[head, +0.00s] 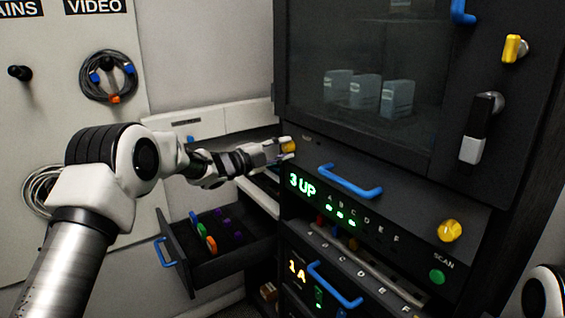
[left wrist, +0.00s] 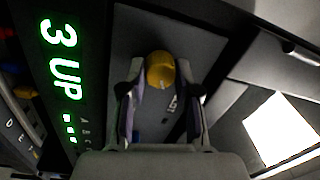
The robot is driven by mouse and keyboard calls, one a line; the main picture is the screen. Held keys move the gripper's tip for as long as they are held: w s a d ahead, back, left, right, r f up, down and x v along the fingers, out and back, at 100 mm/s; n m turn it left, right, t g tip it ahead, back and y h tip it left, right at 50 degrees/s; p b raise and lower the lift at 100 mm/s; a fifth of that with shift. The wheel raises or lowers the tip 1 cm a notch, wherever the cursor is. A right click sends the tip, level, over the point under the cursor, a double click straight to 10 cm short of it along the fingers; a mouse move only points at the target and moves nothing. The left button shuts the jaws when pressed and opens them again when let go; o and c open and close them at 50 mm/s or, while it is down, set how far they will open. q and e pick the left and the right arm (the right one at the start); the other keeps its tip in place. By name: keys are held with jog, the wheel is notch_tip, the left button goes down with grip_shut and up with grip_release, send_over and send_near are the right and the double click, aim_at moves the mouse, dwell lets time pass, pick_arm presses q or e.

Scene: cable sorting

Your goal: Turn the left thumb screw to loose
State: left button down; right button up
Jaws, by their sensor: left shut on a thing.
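The left thumb screw (head: 288,144) is a yellow knob at the left end of the dark rack panel with the blue handle. My left gripper (head: 284,150) is at this knob, with its fingers on either side of it. In the left wrist view the yellow knob (left wrist: 160,71) sits between the two fingertips of the left gripper (left wrist: 160,95), which is shut on it. The right thumb screw (head: 450,231) is a yellow knob at the right end of the same panel. My right gripper is not in view.
A blue handle (head: 350,181) crosses the panel above the green "3 UP" display (head: 302,185). An open drawer (head: 222,250) with coloured items is below my left arm. A glass-fronted cabinet door (head: 375,75) is above. Coiled cables (head: 108,76) hang on the left wall.

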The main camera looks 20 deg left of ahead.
pick_arm(q)
jog(key=m+b, duration=0.2)
jog(key=shift+f+m+b, duration=0.35)
jog(key=shift+m+b, duration=0.05)
jog(key=shift+r+m+b, duration=0.25)
jog(key=shift+m+b, duration=0.95)
jog(key=shift+m, duration=0.2)
jog(key=c, duration=0.8)
grip_release()
jog(key=v, duration=1.1)
jog(key=shift+s+a+f, duration=0.1)
jog(key=shift+s+a, duration=0.15)
jog(key=shift+a, duration=0.1)
